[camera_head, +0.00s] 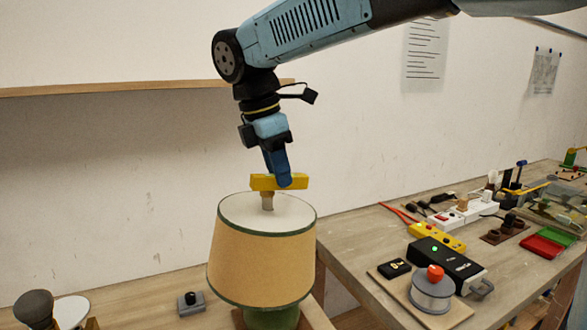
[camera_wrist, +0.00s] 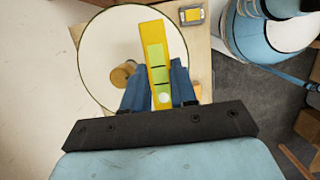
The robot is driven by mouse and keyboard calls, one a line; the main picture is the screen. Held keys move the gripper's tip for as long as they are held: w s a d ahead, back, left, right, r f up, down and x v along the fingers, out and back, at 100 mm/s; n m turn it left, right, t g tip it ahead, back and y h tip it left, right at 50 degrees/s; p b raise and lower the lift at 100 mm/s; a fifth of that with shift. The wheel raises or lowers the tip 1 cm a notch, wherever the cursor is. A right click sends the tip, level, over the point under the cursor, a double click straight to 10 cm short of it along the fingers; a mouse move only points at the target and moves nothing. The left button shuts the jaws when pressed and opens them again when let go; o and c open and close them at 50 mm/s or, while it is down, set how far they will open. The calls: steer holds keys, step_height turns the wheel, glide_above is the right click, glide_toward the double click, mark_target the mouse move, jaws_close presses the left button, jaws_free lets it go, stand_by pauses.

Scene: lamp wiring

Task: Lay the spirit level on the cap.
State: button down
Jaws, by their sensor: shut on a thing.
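The yellow spirit level (camera_head: 263,182) is in my gripper (camera_head: 279,180), which is shut on it with blue fingers. In the wrist view the level (camera_wrist: 153,45) shows its green vial between the fingertips (camera_wrist: 160,88). A tan cap (camera_head: 267,200) stands upright on top of the lamp, at the middle of the shade's white top. In the head view the level is right over the cap; I cannot tell if they touch. In the wrist view the cap (camera_wrist: 123,75) shows to the left of the level, partly behind a finger.
The lamp has an orange shade (camera_head: 255,262) with green rims and a green base (camera_head: 272,318). A grey box with a black knob (camera_head: 191,302) stands left of it. A workbench (camera_head: 375,240) with power strips and trays is at the right. A wooden shelf (camera_head: 120,88) runs along the wall.

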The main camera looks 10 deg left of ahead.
steer(key=shift+s, duration=0.1)
stand_by(0.3)
steer(key=shift+f, duration=3.3)
steer(key=shift+s, duration=0.1)
steer(key=c, duration=0.8)
jaws_free()
steer(key=v, duration=1.3)
steer(key=shift+a+r, duration=0.15)
steer(key=shift+r, duration=0.2)
